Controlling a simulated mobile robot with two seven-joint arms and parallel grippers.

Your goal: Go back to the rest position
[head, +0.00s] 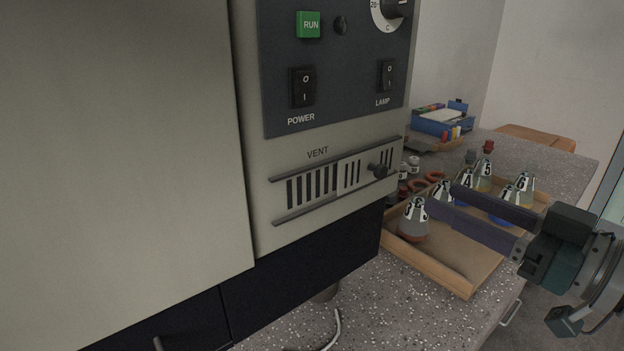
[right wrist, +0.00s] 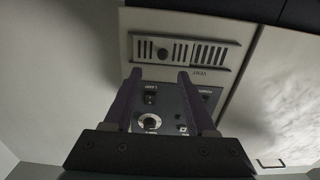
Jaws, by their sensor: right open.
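My right gripper (head: 443,198) comes in from the right in the head view, over the wooden tray of flasks. Its two dark purple fingers point left toward the cabinet and stand apart, with nothing seen between them. In the right wrist view the same gripper (right wrist: 159,74) is open, its fingers in front of the cabinet's control panel (right wrist: 164,128), which appears upside down. The fingers hide parts of some flasks in the head view. My left gripper is not in view.
A large beige cabinet (head: 130,130) with a vent slider (head: 378,171) fills the left. Several numbered flasks, such as flask 6 (head: 522,186), stand in the wooden tray (head: 440,272). A blue box (head: 436,124) is behind. Bare speckled bench (head: 385,310) lies in front.

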